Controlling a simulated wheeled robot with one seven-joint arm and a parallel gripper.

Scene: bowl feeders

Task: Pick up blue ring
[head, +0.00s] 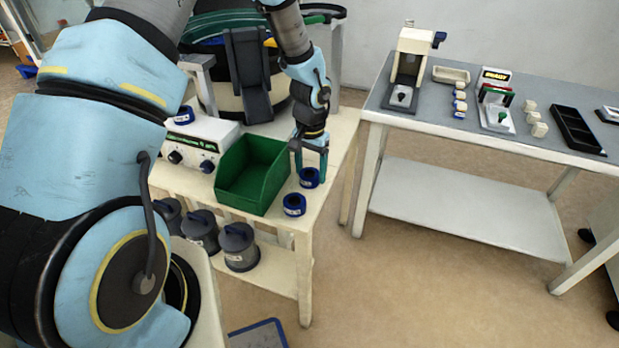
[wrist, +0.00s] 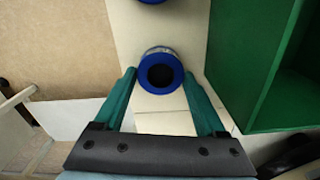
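A blue ring (head: 309,183) sits on the pale table beside the green bin, near the table's right edge. In the wrist view the ring (wrist: 160,91) shows its dark hole and lies between my fingertips. My gripper (head: 309,148) points down over this ring; in the wrist view my gripper's (wrist: 159,74) teal fingers are spread on either side of it, with a narrow gap at each side. A second blue ring (head: 294,210) stands nearer the table's front corner. A third blue ring (head: 184,119) rests on the white control box.
The green bin (head: 224,196) stands close by; its wall (wrist: 247,75) is right of my fingers in the wrist view. The control box (head: 198,135) is left of the bin. Dark lidded canisters (head: 239,246) stand on the lower shelf. A grey bench (head: 450,125) is at the right.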

